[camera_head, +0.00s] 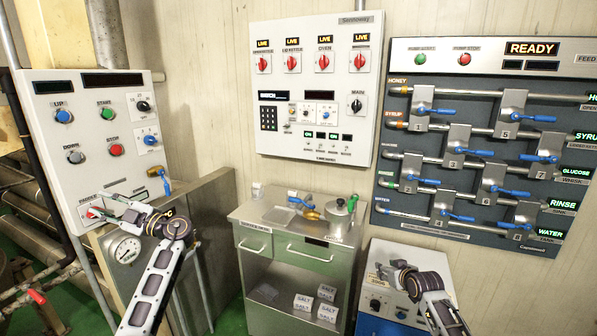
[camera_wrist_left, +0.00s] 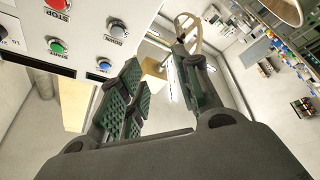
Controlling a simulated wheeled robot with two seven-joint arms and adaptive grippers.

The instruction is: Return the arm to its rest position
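My left arm (camera_head: 152,285) comes in from the lower left and bends at a dark joint. My left gripper (camera_head: 108,210) is in front of the lower part of the left control panel, by a red-handled switch (camera_head: 94,213); I cannot tell whether they touch. In the left wrist view my left gripper (camera_wrist_left: 165,85) has its green-padded fingers apart, with nothing seen between them. My right arm (camera_head: 440,312) comes in from the lower right. My right gripper (camera_head: 380,269) is over a blue and white box, small and partly hidden, so its fingers are unclear.
The left control panel (camera_head: 75,100) has buttons and knobs close to my left arm, including a red STOP button (camera_head: 116,150). A steel cart (camera_head: 262,255) with a small pot (camera_head: 338,218) stands between the arms. The blue and white box (camera_head: 375,318) is under my right gripper.

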